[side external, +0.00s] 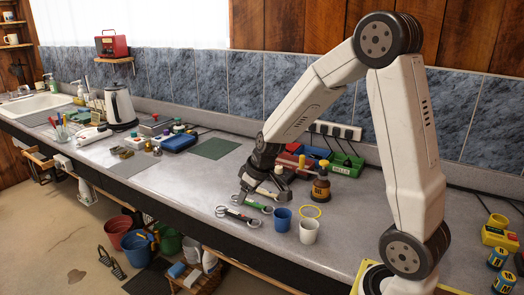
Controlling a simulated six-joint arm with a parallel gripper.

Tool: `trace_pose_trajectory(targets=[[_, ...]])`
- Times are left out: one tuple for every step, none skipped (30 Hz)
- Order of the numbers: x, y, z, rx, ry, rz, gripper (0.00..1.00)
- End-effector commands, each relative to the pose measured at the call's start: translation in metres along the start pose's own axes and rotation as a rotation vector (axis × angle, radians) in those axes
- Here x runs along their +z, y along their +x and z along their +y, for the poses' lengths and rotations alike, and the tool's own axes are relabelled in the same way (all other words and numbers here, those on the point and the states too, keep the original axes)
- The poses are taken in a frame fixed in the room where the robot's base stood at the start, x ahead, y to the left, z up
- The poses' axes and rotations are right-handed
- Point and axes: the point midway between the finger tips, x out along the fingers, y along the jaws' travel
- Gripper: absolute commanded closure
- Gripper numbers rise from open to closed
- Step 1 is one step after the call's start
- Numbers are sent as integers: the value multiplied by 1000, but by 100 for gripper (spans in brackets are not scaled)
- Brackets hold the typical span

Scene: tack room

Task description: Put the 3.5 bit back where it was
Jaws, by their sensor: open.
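My gripper (265,193) is low over the counter, its jaws open, near the wall side of a few metal tools. Two metal pieces with ring-like ends, one with green on it (256,203) and one darker (238,216), lie on the counter just in front of my gripper. They could be bits, but no size marking is readable, so I cannot tell which is the 3.5 bit. Whether anything lies between my fingers is too small to tell.
A brown bottle (321,189) stands right of my gripper, with a green box (346,165) behind it. A dark green mat (214,148) lies bare to the left.

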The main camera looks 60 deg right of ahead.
Motion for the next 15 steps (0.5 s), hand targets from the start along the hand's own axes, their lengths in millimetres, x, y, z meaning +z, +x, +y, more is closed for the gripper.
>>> trace_pose_trajectory(targets=[[0,-7,0,1,0,3,38],[0,-10,0,2,-1,3,38],[0,-14,0,2,0,1,38],[0,-17,0,2,0,2,38],[0,-20,0,2,1,3,38],[0,-24,0,1,0,2,38],[0,-27,0,1,0,1,38],[0,-29,0,1,-1,1,38],[0,-32,0,2,-1,1,38],[0,-34,0,1,0,1,38],[0,-36,0,1,0,1,38],[0,-38,0,1,1,1,38],[0,-39,0,1,1,0,38],[0,-40,0,1,1,0,38],[0,-40,0,1,1,0,38]])
